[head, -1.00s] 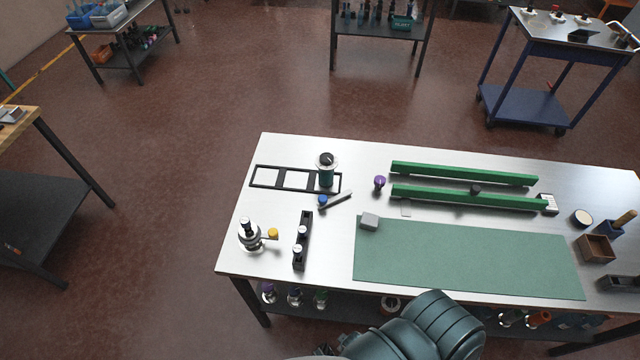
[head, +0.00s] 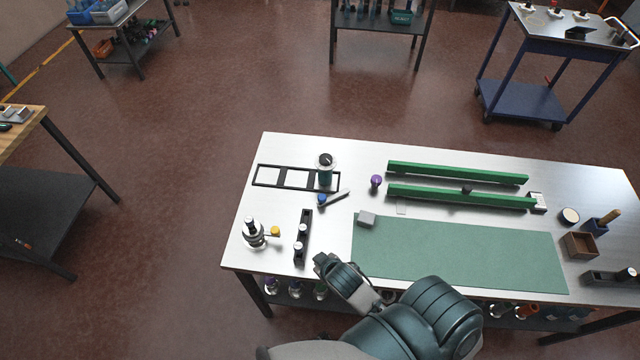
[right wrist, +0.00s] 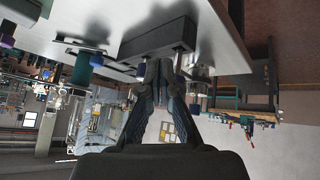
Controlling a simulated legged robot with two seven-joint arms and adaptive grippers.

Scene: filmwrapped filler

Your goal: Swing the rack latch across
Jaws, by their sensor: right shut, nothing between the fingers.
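The latch, a short grey bar with a blue knob (head: 323,200), lies at the front right of the black rack frame (head: 265,186) on the table. The bar slants up to the right from the knob. A teal bottle with a dark cap (head: 326,172) stands at the frame's right end. My right arm comes in from the bottom of the head view, its far end over the table's front edge. In the right wrist view my right gripper (right wrist: 153,75) is shut and empty, close to a black block (right wrist: 160,38). My left gripper is not in view.
A black bar with white-topped pegs (head: 303,238) and a metal fixture with a yellow knob (head: 255,234) stand at the table's front left. A grey block (head: 367,219) sits on the green mat (head: 460,255). Green rails (head: 455,173) lie behind it.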

